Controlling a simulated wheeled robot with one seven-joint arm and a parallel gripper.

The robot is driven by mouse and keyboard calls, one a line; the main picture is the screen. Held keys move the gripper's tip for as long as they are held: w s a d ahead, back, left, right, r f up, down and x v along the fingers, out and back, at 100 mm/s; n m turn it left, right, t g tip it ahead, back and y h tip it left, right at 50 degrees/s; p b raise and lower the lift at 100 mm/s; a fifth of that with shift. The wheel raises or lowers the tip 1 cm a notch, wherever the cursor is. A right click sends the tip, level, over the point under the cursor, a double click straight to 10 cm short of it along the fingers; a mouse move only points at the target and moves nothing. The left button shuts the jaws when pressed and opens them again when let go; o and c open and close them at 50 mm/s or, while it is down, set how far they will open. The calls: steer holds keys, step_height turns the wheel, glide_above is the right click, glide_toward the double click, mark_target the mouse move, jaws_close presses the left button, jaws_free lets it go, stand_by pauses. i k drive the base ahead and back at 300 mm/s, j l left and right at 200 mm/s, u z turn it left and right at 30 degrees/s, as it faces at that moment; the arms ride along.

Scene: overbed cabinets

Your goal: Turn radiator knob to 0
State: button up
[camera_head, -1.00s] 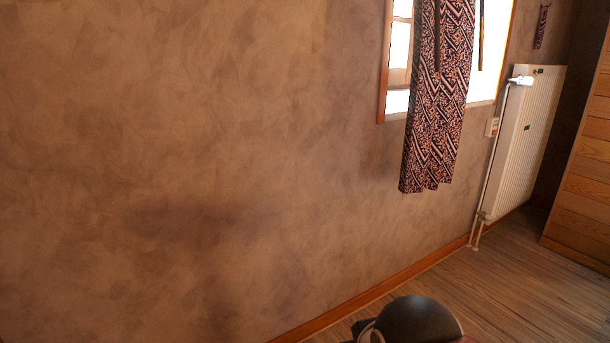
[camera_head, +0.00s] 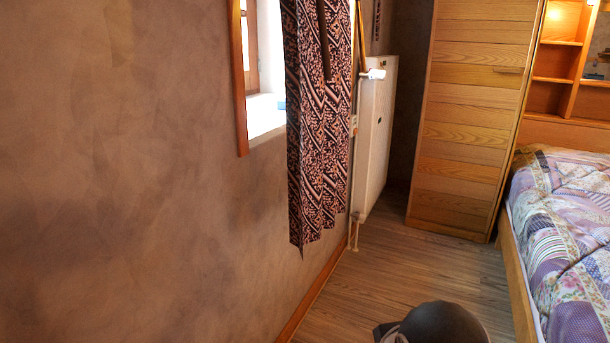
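The white radiator (camera_head: 377,135) stands against the wall beyond the curtain, in the middle of the head view. Its white knob (camera_head: 375,74) sticks out near the top left corner of the radiator. It is too small to read a setting. A thin pipe runs down the radiator's left side to the floor. My gripper is not in view. A dark rounded part of my own body shows at the bottom edge, well short of the radiator.
A patterned curtain (camera_head: 317,140) hangs by the window, left of the radiator. A wooden wardrobe (camera_head: 466,120) stands right of it. A bed (camera_head: 565,235) with a patchwork cover fills the right side. The wooden floor (camera_head: 420,260) between bed and wall is clear.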

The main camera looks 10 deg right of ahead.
mark_target(375, 74)
steer(key=i+l+z, duration=0.15)
steer(key=i+z, duration=0.6)
steer(key=i+l+u, duration=0.25)
steer(key=i, duration=0.35)
steer(key=i+l+u, duration=0.25)
steer(key=i+l, duration=0.35)
